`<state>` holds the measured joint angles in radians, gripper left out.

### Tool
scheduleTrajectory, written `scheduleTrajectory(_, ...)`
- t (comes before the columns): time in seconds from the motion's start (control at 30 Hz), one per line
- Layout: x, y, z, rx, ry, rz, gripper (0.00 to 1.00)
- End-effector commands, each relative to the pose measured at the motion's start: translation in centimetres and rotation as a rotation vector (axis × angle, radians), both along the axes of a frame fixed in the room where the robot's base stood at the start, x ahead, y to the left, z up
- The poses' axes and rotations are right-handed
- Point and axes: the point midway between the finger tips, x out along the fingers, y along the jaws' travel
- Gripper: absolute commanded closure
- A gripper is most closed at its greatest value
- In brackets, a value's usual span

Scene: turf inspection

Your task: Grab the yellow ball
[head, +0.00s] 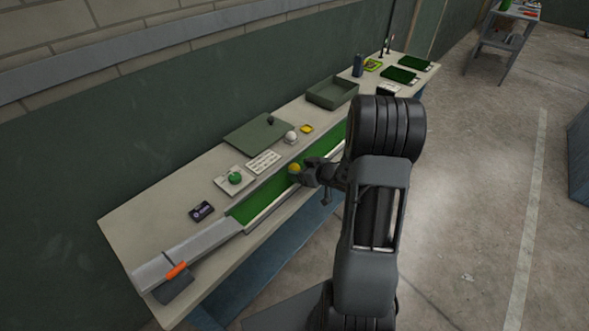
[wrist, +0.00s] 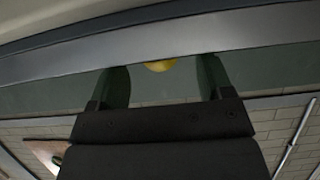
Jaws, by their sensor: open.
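The yellow ball (head: 295,168) rests on the green turf strip (head: 245,210) of the long bench in the head view. In the wrist view the ball (wrist: 160,65) shows between my two fingers, partly cut off by the grey rail edge. My gripper (head: 303,174) is at the ball, its jaws open with a finger on either side in the wrist view (wrist: 162,82). Whether the fingers touch the ball cannot be told.
A grey rail (wrist: 160,40) runs along the strip. On the bench are a green ball on a white card (head: 235,178), a white ball (head: 291,137), a dark green tray (head: 332,92) and a ramp with an orange part (head: 176,270). Open floor lies to the right.

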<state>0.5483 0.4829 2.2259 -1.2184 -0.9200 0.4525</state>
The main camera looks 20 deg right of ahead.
Motion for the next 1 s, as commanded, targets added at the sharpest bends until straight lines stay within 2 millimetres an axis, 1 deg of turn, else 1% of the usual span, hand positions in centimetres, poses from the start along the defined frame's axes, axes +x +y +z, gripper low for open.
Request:
scheduleTrajectory(0.1, 1.3, 0.6, -0.7, 0.0, 0.001, 0.002, 0.27)
scheduleTrajectory(0.2, 1.9, 0.9, -1.1, 0.0, 0.001, 0.0, 0.27)
scheduleTrajectory(0.5, 2.2, 1.0, -1.2, 0.0, 0.0, -0.001, 0.27)
scheduleTrajectory(0.57, 2.2, 1.0, -1.2, 0.0, 0.0, -0.001, 0.31)
scheduleTrajectory(1.0, 2.2, 1.0, -1.2, 0.0, 0.0, -0.001, 0.74)
